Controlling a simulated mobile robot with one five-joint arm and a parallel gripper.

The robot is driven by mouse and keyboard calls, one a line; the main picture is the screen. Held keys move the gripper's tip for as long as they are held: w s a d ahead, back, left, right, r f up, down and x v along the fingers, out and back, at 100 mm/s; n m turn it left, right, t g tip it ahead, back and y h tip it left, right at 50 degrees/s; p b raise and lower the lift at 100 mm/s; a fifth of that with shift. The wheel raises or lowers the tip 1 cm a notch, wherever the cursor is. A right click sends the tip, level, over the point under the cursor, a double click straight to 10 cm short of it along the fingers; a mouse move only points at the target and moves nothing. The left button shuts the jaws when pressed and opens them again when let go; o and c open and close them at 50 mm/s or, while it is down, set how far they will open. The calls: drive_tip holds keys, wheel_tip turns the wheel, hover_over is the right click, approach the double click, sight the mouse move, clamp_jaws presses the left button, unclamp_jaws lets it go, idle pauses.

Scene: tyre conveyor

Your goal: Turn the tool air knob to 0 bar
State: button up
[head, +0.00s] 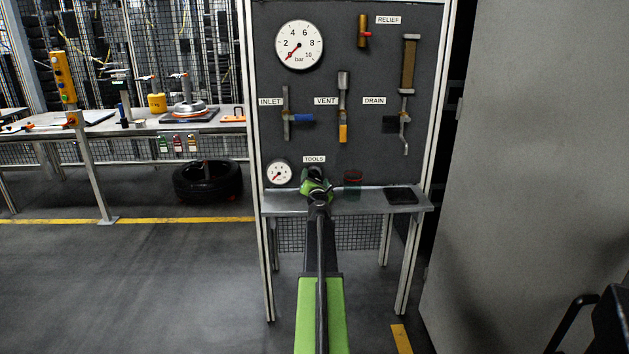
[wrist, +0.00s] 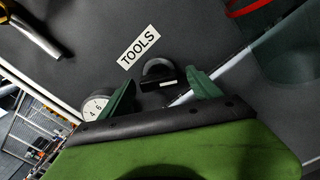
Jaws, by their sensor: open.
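The tool air knob (wrist: 158,72) is a dark round knob with a pale mark, on the grey panel (wrist: 85,45) beside the TOOLS label (wrist: 139,46) in the wrist view. My gripper (wrist: 163,92) is open, with one green finger to each side of the knob; I cannot tell whether either touches it. In the head view my gripper (head: 316,182) is in front of the panel, under the TOOLS label (head: 314,159), and hides the knob. The small tools gauge (head: 279,174) is left of my gripper, its red needle pointing lower left. It shows partly in the wrist view (wrist: 96,106).
A shelf (head: 345,203) juts out below, with a dark tray (head: 401,196) and a red-rimmed cup (head: 353,180) right of my gripper. Above are the large gauge (head: 299,45) and the inlet (head: 300,118), vent (head: 343,130) and drain (head: 404,133) valves.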

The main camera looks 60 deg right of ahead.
drive_tip(key=c, duration=1.4)
drive_tip(key=shift+n, duration=0.3)
drive_tip(key=n, duration=1.1)
drive_tip(key=shift+s+n, duration=0.1)
drive_tip(key=shift+n, duration=0.2)
drive_tip(key=n, duration=1.1)
drive_tip(key=shift+n, duration=0.4)
